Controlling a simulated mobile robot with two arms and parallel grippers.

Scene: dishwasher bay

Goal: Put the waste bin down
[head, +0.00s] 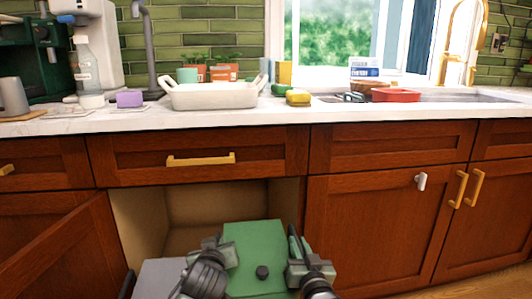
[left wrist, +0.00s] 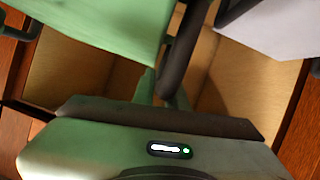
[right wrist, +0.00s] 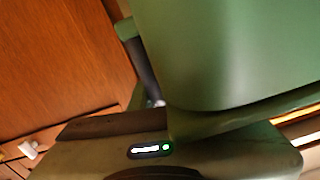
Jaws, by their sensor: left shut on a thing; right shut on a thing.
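The green waste bin (head: 255,238) is low in the middle of the head view, in front of the open cabinet under the counter. My left gripper (head: 222,246) is shut on its left side and my right gripper (head: 298,248) on its right side. The bin also shows at the top left of the left wrist view (left wrist: 95,30) and at the upper right of the right wrist view (right wrist: 230,50). Its underside is hidden, so I cannot tell whether it touches anything below.
A grey bin or box (head: 160,278) stands just left of the green bin; it also shows in the left wrist view (left wrist: 265,28). The cabinet door (head: 62,250) stands open at left. The cabinet interior (head: 205,238) behind looks bare. Closed doors (head: 385,225) are at right.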

